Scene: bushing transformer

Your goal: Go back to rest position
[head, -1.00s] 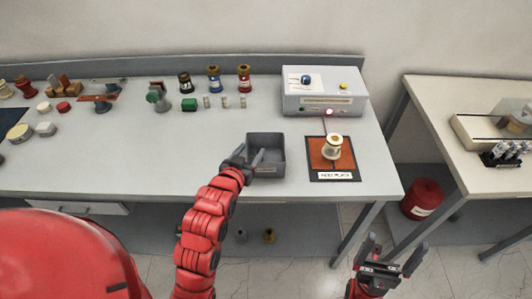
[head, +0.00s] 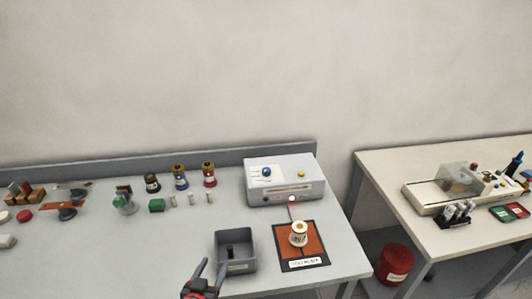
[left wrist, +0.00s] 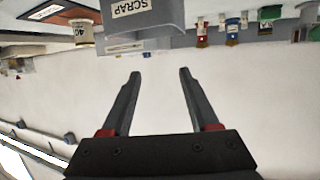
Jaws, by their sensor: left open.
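My left gripper (head: 213,265) is open, at the bottom edge of the head view, just in front of the grey bin (head: 240,267). In the left wrist view, my left gripper (left wrist: 161,72) has its two fingers apart with nothing between them. The bin shows upside down there with a "SCRAP" label (left wrist: 131,7), beyond the fingertips and apart from them. A small dark thing (head: 231,251) shows inside the bin. My right gripper is outside both current views.
A white spool-like part (head: 299,234) stands on the orange plate (head: 282,246) right of the bin. Behind is a white box (head: 284,183) with a red lamp. Several bushings (head: 180,177) stand at the back. A second table (head: 380,180) and red drum (head: 396,263) are right.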

